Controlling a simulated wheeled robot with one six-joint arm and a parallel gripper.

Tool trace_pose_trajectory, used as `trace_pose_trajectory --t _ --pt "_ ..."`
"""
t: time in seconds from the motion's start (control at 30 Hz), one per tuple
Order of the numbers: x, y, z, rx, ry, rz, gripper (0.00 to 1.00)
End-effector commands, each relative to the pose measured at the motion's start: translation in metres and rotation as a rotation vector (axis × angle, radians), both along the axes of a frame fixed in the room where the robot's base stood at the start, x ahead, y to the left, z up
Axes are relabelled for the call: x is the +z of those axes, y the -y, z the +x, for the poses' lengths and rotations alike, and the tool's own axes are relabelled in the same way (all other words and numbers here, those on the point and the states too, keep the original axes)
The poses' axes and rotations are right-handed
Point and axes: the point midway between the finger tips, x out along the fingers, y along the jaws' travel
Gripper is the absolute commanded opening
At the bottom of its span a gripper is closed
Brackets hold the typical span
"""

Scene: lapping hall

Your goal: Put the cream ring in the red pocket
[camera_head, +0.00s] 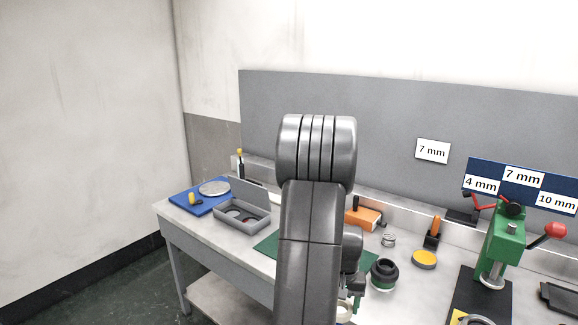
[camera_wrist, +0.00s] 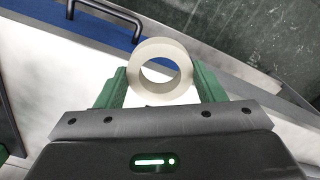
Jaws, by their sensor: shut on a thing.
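The cream ring (camera_wrist: 160,97) is held between the green fingers of my gripper (camera_wrist: 161,84) in the wrist view, with its hole facing the camera. In the head view my arm covers much of the bench, and the gripper (camera_head: 358,290) shows low beside it, with part of the cream ring (camera_head: 344,310) at its side. An open grey case (camera_head: 241,222) stands on the bench left of my arm. Reddish and dark areas show inside it, but I cannot make out clearly which is the red pocket. The gripper is to the right of the case and apart from it.
A blue mat (camera_head: 190,206) with a grey disc lies at the bench's left end. A green mat (camera_head: 266,246) is partly behind my arm.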

Motion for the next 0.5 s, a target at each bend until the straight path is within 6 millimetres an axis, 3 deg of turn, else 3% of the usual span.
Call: trace_pose_trajectory --t 0.3,0.5 --pt "-0.061 -0.094 0.044 0.114 -0.005 0.000 0.35" --pt "-0.083 -0.131 0.054 0.149 -0.003 0.000 0.35"
